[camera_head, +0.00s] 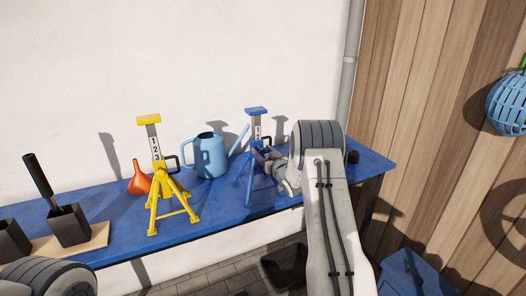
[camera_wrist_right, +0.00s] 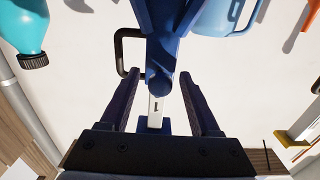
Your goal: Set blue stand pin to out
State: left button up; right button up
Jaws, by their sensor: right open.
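The blue stand (camera_head: 256,112) stands upright on the workbench, right of the blue watering can. Its black pin handle (camera_wrist_right: 121,52) is a loop at the left side of the blue collar in the wrist view, close against it; how deep the pin sits is hidden. The pale post (camera_wrist_right: 155,108) shows between my fingers in that view. My right gripper (camera_head: 264,158) is open at the stand, with its fingers (camera_wrist_right: 160,80) on either side of the post and collar and the handle outside them. I cannot tell whether they touch. My left gripper is out of view.
The blue workbench top (camera_head: 110,215) also holds a yellow stand (camera_head: 155,165), the watering can (camera_head: 209,157), an orange funnel (camera_head: 138,182) and dark blocks (camera_head: 69,226) at left. A teal bottle (camera_wrist_right: 23,25) shows in the wrist view. A wooden wall (camera_head: 420,80) stands at right.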

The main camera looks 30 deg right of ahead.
grip_shut()
dwell(1.4)
